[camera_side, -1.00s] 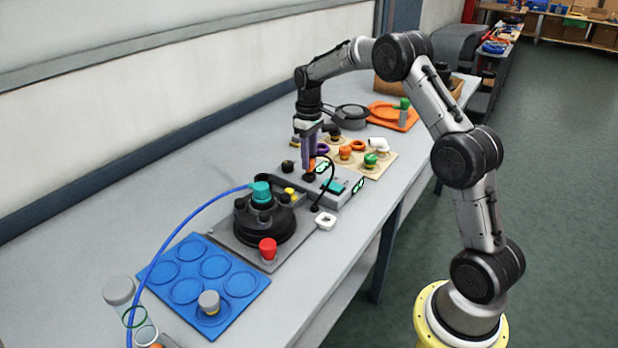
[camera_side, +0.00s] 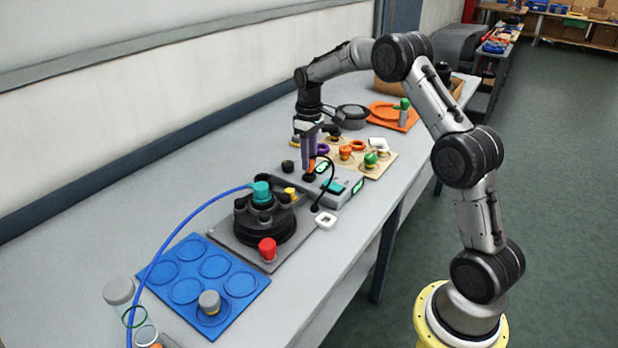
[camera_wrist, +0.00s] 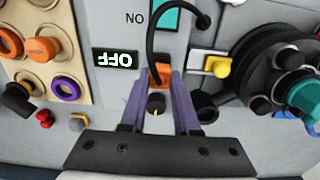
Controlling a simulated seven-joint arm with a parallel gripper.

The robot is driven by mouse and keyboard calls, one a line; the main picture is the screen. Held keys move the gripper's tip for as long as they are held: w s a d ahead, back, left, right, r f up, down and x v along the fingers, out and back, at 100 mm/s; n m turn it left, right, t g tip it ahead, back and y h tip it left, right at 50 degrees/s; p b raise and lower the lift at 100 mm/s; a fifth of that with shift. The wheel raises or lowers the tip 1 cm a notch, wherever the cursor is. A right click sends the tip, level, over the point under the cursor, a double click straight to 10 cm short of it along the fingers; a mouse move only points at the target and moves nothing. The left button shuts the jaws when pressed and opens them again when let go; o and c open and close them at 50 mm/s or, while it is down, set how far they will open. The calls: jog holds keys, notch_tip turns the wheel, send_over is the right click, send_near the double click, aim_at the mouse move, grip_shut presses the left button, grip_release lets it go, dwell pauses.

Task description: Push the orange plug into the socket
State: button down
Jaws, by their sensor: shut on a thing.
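My gripper (camera_side: 308,171) points down over the grey device box (camera_side: 345,195) in the side view. In the wrist view its two purple fingers (camera_wrist: 162,82) are shut on the orange plug (camera_wrist: 161,72), one finger on each side. A black cable (camera_wrist: 150,40) rises from the plug and arches to the right. The plug is at the box's face, beside the display reading OFF (camera_wrist: 115,59). The socket is hidden under the plug and fingers. I cannot tell how deep the plug sits.
A black knob (camera_wrist: 156,104) lies between the fingers in the wrist view. A yellow-tipped part (camera_wrist: 220,67) and a black round fixture with a teal cap (camera_side: 261,190) stand close by. A wooden board with fittings (camera_side: 380,168) lies behind the box.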

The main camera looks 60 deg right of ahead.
jog(key=shift+f, duration=0.85)
jog(key=shift+f, duration=0.15)
jog(key=shift+c, duration=0.4)
grip_release()
jog(key=shift+r, duration=4.3)
